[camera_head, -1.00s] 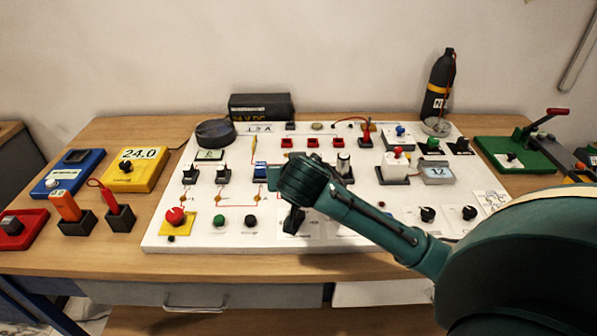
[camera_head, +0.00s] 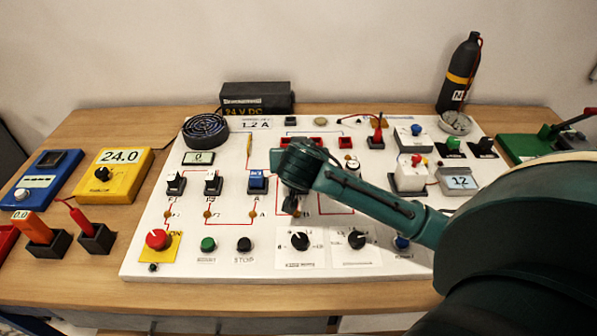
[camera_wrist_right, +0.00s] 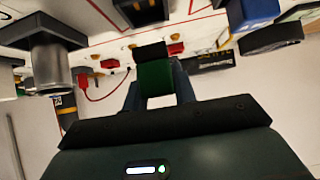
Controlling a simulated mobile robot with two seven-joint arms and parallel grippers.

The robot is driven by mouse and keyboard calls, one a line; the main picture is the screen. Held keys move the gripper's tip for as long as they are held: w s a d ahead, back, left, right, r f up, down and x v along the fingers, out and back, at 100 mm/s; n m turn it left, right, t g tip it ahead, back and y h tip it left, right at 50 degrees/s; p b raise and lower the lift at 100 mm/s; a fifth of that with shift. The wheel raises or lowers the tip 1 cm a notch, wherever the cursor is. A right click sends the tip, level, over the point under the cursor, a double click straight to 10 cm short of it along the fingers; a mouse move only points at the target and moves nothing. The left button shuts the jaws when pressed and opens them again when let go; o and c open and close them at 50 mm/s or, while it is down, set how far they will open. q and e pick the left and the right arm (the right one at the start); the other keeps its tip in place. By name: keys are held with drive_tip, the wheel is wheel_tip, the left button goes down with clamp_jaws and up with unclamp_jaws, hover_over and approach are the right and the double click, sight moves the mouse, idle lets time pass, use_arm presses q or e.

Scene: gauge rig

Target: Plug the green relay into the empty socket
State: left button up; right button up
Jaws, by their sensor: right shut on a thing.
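My right gripper (camera_head: 300,165) is shut on the green relay (camera_wrist_right: 155,80). The relay has a black end and sits between the two fingers in the right wrist view. My wrist hides it in the head view. The gripper is over the middle of the white board (camera_head: 230,268), just right of the blue block (camera_head: 257,182). A dark block (camera_wrist_right: 140,10), perhaps the empty socket, is past the relay's black end at the top of the wrist view, with a visible gap between them. My left gripper is out of view.
A red button (camera_head: 157,239) and black knobs (camera_head: 300,241) line the board's near side. A round fan (camera_head: 205,131) and a black power box (camera_head: 256,97) stand at the back. A red cable (camera_wrist_right: 105,88) lies near the relay in the wrist view.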

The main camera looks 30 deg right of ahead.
drive_tip(key=shift+f, duration=2.3)
drive_tip(key=shift+f, duration=0.2)
drive_tip(key=o, duration=1)
drive_tip(key=shift+r, duration=0.1)
drive_tip(key=shift+r, duration=0.2)
drive_tip(key=v, duration=1.2)
